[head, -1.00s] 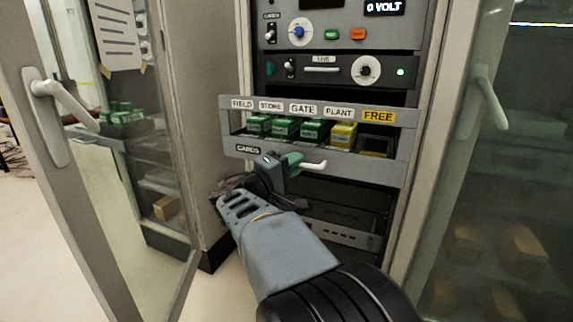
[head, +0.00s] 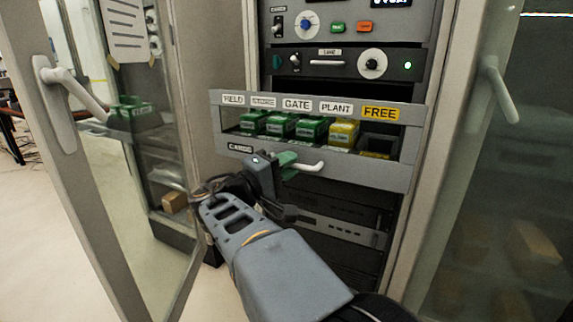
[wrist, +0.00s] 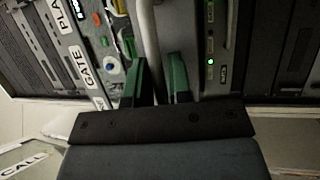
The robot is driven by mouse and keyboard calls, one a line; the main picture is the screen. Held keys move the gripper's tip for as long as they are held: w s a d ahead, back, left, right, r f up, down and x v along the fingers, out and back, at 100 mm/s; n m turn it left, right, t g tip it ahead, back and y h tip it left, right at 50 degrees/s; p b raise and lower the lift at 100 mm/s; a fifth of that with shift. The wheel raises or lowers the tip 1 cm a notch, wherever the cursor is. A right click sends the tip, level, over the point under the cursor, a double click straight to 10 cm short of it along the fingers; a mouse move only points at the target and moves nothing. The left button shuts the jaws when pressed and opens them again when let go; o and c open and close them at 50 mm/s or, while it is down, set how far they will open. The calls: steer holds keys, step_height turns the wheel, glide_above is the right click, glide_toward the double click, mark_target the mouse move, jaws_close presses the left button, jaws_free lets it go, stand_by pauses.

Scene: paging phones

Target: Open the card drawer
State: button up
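The card drawer (head: 225,148) is a grey tray marked CARDS in the rack. It stands out from the rack front, partly open. Green card blocks (head: 281,126) and a yellow one (head: 343,132) sit in it behind the labels FIELD, GATE, PLANT and FREE; one label is blurred. The pale bar handle (head: 312,167) is on its front. My gripper (head: 287,163) is at the handle's left part, its green fingers around the bar. In the wrist view the handle (wrist: 148,40) runs between the two fingers (wrist: 157,75); the contact on the right finger is hard to see.
An open glass cabinet door (head: 70,110) with a handle stands at the left, near my arm. Another glass door (head: 495,180) is at the right. A panel with a knob and green light (head: 372,63) is above the drawer. Rack units (head: 345,230) lie below.

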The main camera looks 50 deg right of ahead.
steer(key=o, duration=0.3)
steer(key=shift+a, duration=0.1)
steer(key=p+v, duration=0.2)
steer(key=v, duration=1.1)
steer(key=shift+a, duration=0.35)
steer(key=shift+f, duration=0.15)
steer(key=a+r+n+t+y+p, duration=0.1)
steer(key=a+r+t+y+p, duration=0.2)
steer(key=y+p, duration=0.7)
steer(key=s+a+r+n+t+y+p, duration=0.1)
steer(key=a+r+t+y+p, duration=0.3)
steer(key=p, duration=1.8)
steer(key=a+r+n+y, duration=0.1)
steer(key=a+r+y, duration=0.3)
steer(key=a+y, duration=0.1)
steer(key=shift+a+r+y+p, duration=0.3)
steer(key=shift+a+y+p, duration=0.1)
steer(key=shift+a, duration=0.15)
